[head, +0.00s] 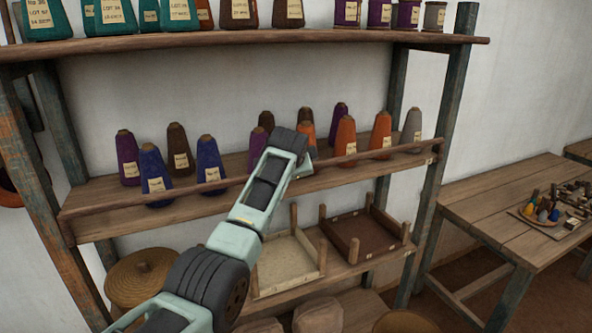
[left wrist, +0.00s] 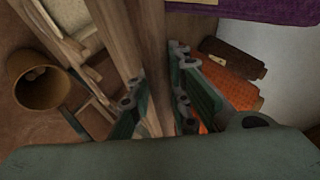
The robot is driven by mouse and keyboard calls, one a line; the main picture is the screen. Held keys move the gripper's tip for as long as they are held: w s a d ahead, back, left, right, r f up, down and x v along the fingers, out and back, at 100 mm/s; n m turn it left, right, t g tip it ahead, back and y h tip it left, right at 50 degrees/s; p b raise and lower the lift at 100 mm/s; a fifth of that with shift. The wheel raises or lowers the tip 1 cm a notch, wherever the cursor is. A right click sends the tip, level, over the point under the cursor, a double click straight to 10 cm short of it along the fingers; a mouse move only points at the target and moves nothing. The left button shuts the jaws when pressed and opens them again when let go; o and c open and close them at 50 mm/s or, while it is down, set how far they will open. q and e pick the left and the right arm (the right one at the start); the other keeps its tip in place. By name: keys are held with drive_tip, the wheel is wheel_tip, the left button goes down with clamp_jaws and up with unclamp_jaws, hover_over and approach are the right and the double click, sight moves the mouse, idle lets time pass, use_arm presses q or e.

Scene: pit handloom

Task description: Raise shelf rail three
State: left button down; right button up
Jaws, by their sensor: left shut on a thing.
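A thin wooden rail (head: 372,154) runs along the front edge of the middle shelf, in front of the yarn cones. I see no number on it. My left gripper (head: 304,164) is at this rail, right of its middle, with its fingers mostly hidden by my wrist in the head view. In the left wrist view, the jaws of my left gripper (left wrist: 158,105) are on either side of a long wooden bar (left wrist: 152,45), shut on it. In the head view the rail lies low, near the shelf board. My right gripper is not in view.
Purple, blue, brown, orange and grey cones (head: 345,140) stand close behind the rail. Labelled cones fill the upper shelf (head: 230,42). Wooden frames (head: 365,238) stand on the lower shelf, beside a round lidded basket (head: 140,277). A table (head: 500,215) stands at the right.

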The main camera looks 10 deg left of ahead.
use_arm(q)
drive_tip(key=c, duration=1.6)
unclamp_jaws()
drive_tip(key=shift+r, duration=0.35)
drive_tip(key=shift+c, duration=0.2)
drive_tip(key=shift+f, duration=0.1)
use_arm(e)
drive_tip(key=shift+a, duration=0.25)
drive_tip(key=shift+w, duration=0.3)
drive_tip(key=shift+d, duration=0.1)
use_arm(q)
drive_tip(key=a+v, duration=0.1)
drive_tip(key=v, duration=1.1)
drive_tip(key=shift+d, duration=0.5)
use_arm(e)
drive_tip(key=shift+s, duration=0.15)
use_arm(q)
drive_tip(key=shift+f, duration=0.1)
